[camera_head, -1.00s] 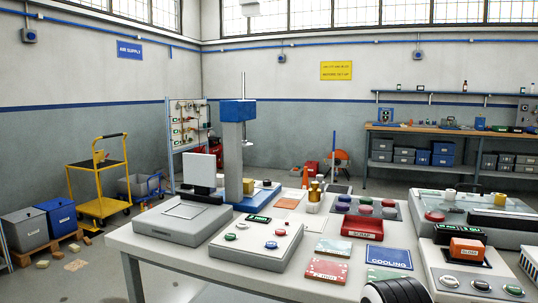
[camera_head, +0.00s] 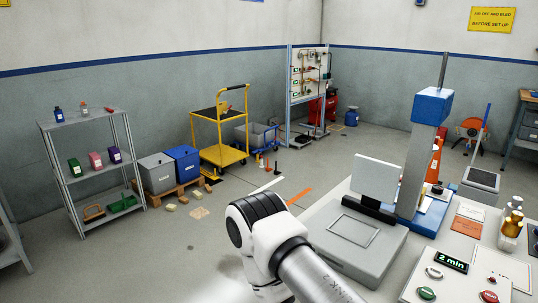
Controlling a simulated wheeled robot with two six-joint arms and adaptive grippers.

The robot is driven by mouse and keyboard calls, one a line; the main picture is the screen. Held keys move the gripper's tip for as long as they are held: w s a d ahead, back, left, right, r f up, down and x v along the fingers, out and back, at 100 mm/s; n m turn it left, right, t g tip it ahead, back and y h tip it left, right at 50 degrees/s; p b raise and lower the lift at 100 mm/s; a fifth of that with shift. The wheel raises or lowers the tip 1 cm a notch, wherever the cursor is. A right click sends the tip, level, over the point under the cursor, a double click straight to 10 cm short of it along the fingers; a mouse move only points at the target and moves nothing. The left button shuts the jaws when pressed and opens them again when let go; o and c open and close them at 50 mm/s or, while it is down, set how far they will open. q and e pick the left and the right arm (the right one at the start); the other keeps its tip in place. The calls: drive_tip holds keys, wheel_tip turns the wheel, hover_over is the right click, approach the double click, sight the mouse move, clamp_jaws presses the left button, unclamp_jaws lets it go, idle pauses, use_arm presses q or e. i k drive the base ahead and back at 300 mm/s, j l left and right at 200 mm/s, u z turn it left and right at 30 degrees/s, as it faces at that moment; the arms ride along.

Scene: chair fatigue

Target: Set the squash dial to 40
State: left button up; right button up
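No dial that I can read as the squash dial is in view. A light grey control box (camera_head: 520,277) at the lower right has a display reading "2 min" (camera_head: 450,261), a pale round control (camera_head: 433,273), a green button (camera_head: 426,294) and a red button (camera_head: 488,296). The frame cuts this box off at the right and bottom. One of my arms shows at the bottom centre, left of the bench's grey machine (camera_head: 345,262). Neither gripper shows.
A blue-headed column (camera_head: 431,108) and a white upright panel (camera_head: 375,179) stand on the bench. Gold cylinders (camera_head: 511,228) stand at the right. A yellow trolley (camera_head: 221,155), blue bin (camera_head: 183,163) and metal shelf rack (camera_head: 85,128) stand along the wall. Floor between is mostly clear.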

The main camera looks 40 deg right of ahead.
sight(436, 188)
drive_tip(key=i+j, duration=0.15)
drive_tip(key=i, duration=0.8)
drive_tip(key=i+j+u, duration=0.15)
drive_tip(key=i, duration=0.8)
drive_tip(key=i+l+z, duration=0.15)
drive_tip(key=i+z, duration=0.15)
drive_tip(key=z, duration=0.2)
drive_tip(key=i+z, duration=0.65)
drive_tip(key=z, duration=0.3)
drive_tip(key=i+j+z, duration=0.2)
drive_tip(key=z, duration=0.3)
drive_tip(key=i+j+z, duration=0.45)
drive_tip(key=i+z, duration=0.3)
drive_tip(key=z, duration=0.15)
drive_tip(key=i+z, duration=0.25)
drive_tip(key=z, duration=0.25)
drive_tip(key=i+j+z, duration=0.2)
drive_tip(key=z, duration=0.25)
drive_tip(key=i+j+z, duration=0.3)
drive_tip(key=z, duration=0.2)
drive_tip(key=i+j+z, duration=0.15)
drive_tip(key=j+z, duration=0.3)
drive_tip(key=i+j+z, duration=0.15)
drive_tip(key=j+z, duration=0.15)
drive_tip(key=z, duration=0.2)
drive_tip(key=j+z, duration=0.45)
